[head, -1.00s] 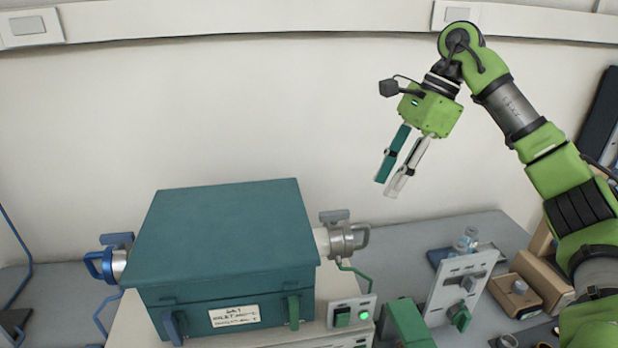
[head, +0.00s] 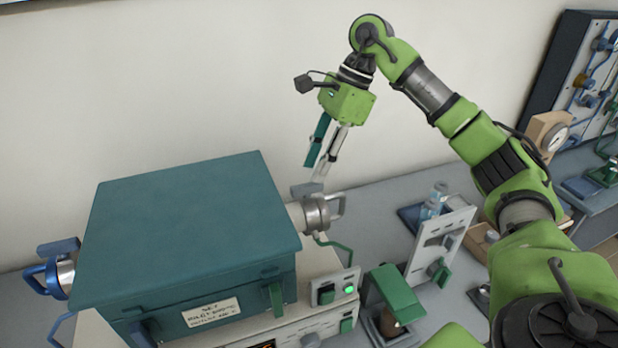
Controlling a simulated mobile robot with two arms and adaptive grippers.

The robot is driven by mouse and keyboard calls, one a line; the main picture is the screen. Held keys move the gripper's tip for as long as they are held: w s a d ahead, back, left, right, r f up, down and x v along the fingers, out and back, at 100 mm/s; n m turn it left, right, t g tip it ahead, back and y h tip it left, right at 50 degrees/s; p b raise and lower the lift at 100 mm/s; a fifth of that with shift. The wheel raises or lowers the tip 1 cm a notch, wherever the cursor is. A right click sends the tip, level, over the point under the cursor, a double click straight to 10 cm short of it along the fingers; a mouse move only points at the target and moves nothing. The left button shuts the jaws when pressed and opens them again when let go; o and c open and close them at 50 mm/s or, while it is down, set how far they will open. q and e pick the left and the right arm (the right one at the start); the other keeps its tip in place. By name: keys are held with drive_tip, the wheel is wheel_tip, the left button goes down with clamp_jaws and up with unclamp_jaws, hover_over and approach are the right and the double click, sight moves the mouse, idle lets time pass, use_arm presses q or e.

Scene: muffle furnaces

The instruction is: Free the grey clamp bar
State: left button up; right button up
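The grey clamp (head: 317,214) sits around the pale tube end on the right side of the teal furnace (head: 185,225). Its flat grey bar (head: 305,190) lies on top, and a looped handle projects to the right. My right gripper (head: 317,170) points down above the bar. Its one teal and one pale finger are apart, with nothing seen between them. The fingertips appear just above or behind the bar; I cannot tell whether they touch it. My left gripper is not in view.
A blue clamp (head: 50,270) is on the furnace's left side. A switch box with a lit green lamp (head: 349,289), a green-lidded box (head: 398,290) and a grey upright panel (head: 440,245) stand to the right. Bottles (head: 433,205) stand behind the panel.

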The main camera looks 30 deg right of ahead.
sight(307, 184)
drive_tip(key=shift+x, duration=2.1)
drive_tip(key=shift+s, duration=0.1)
drive_tip(key=c, duration=0.8)
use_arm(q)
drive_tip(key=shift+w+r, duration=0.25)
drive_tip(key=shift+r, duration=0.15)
use_arm(e)
clamp_jaws()
